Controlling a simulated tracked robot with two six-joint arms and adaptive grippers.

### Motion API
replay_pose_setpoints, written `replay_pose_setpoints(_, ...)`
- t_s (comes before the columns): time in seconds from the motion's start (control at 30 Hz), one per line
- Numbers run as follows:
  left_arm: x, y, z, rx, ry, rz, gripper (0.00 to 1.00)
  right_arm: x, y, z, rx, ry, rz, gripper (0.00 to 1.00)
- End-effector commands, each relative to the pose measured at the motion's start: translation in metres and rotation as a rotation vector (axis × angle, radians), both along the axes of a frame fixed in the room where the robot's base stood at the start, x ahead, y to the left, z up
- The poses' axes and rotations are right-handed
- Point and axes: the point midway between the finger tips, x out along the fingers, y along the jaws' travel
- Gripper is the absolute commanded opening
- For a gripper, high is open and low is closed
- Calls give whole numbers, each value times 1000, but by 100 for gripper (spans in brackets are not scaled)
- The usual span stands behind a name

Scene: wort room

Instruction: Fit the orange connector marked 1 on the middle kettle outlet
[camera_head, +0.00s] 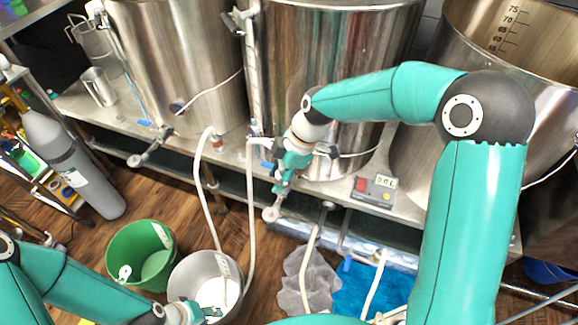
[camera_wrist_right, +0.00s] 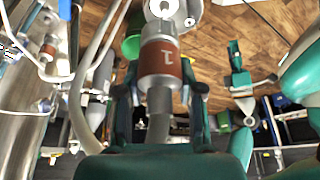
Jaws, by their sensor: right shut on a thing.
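The orange connector marked 1 (camera_wrist_right: 161,62) is between the fingers of my right gripper (camera_wrist_right: 160,95), which is shut on it, with a pale hose at its near end.
A green bucket (camera_head: 118,243) and the grey bucket (camera_head: 181,262) stand on the wooden floor. White hoses (camera_head: 250,205) hang close to my right gripper. A grey cloth (camera_head: 290,292) and a blue cloth (camera_head: 352,290) lie below.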

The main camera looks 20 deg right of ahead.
Motion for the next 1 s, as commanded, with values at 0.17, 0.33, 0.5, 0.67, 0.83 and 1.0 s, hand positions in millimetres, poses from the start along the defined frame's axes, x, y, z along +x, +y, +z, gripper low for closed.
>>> replay_pose_setpoints(0.17, 0, 0, 22, 0, 0, 0, 40, -1, 34, 2, -1, -2, 232, 0)
replay_pose_setpoints(0.33, 0, 0, 33, 0, 0, 0, 40, -1, 42, -8, -4, -4, 183, 0)
replay_pose_setpoints(0.5, 0, 0, 33, 0, 0, 0, 40, -2, 42, -16, -4, -11, 183, 0)
replay_pose_setpoints(0.67, 0, 0, 26, 0, 0, 0, 40, -3, 41, -27, -5, -10, 183, 0)
replay_pose_setpoints(0.83, 0, 0, 18, 0, 0, 0, 40, -3, 41, -44, -4, -9, 182, 0)
replay_pose_setpoints(1.0, 0, 0, 8, 0, 0, 0, 40, -3, 41, -62, -4, -10, 181, 0)
